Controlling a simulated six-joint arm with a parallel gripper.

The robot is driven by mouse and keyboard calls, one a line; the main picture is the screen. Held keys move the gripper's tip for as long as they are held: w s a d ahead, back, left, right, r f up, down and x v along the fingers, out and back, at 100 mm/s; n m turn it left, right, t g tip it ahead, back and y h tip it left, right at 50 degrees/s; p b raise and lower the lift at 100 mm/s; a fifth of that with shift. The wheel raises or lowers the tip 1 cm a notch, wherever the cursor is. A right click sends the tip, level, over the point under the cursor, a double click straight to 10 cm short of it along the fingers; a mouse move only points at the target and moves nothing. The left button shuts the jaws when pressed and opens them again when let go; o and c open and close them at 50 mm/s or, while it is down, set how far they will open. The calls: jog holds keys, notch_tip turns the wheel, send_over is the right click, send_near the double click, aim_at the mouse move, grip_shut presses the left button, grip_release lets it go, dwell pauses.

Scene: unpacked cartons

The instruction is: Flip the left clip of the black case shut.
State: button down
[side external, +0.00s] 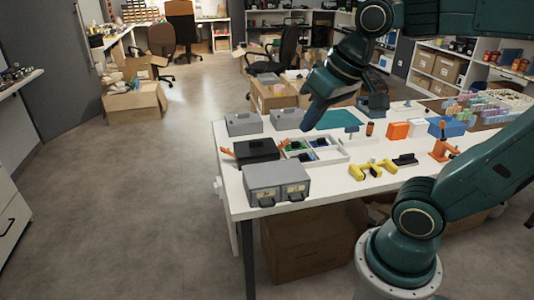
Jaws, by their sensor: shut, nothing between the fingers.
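The black case (257,151) lies on the white table near its left edge, behind a grey case. An orange clip (227,152) sticks out at its left side, and another orange clip (283,143) slants up at its right side. The clips are small here, and I cannot make out their hinges. My gripper (307,127) is shut and empty. It points down above the table, to the right of and higher than the black case, apart from both clips.
The grey case (277,181) with two dark handles stands in front. Two smaller grey boxes (243,124) stand behind.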

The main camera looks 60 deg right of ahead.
jog(key=w+d+f+m+g, duration=0.2)
jog(key=w+d+m, duration=1.1)
jog(key=w+d, duration=0.65)
jog(key=w+d+f+m+g, duration=0.1)
jog(key=w+d+f+m, duration=0.15)
jog(key=d+f, duration=0.2)
jog(key=w+d+f+m, duration=0.1)
jog(key=d+f+m, duration=0.2)
jog(key=d, duration=0.3)
jog(key=m+y, duration=0.2)
jog(key=m, duration=0.4)
send_near(283, 144)
jog(key=s+d, duration=0.1)
jog(key=d+r, duration=0.1)
jog(key=s+d, duration=0.1)
jog(key=shift+s+d+r, duration=0.3)
jog(key=shift+d+r, duration=0.05)
jog(key=shift+r, duration=0.05)
jog(key=shift+f, duration=0.15)
jog(key=shift+x, duration=4.85)
